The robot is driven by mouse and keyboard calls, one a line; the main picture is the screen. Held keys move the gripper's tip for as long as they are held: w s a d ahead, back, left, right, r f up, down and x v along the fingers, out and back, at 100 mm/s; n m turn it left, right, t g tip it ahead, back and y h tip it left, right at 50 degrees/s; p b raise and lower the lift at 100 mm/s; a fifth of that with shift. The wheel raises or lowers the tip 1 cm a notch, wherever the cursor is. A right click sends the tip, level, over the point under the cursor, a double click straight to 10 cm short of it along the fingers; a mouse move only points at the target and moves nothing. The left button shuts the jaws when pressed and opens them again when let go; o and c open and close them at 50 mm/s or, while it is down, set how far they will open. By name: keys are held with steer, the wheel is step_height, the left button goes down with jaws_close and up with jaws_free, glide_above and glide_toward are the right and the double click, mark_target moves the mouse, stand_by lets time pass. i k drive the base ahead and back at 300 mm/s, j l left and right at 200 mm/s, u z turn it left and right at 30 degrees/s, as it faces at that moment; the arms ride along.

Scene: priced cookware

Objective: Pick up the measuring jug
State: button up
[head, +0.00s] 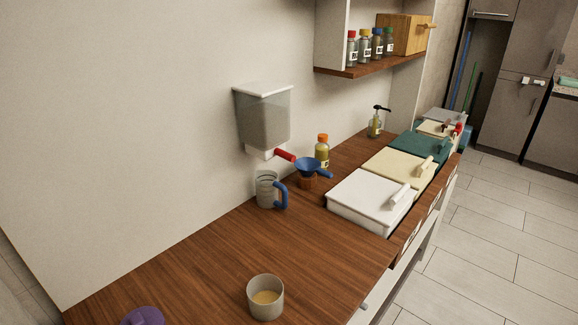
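The measuring jug (266,190) stands upright on the wooden counter, close to the wall. It is a clear, greyish cylinder with dark marks on its side and a blue handle (281,196) facing right. It stands below the wall dispenser (264,118), apart from its red spout (285,155). I cannot tell whether anything is inside the jug. My gripper is not in view.
A blue funnel (308,166) sits on a small brown jar right of the jug, with an orange-capped bottle (322,150) behind. Lidded bins (370,198) line the right side. A cup (265,297) and a purple object (143,316) stand in front. The counter's left part is clear.

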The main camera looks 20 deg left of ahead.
mark_target(267, 185)
steer(key=u, duration=1.45)
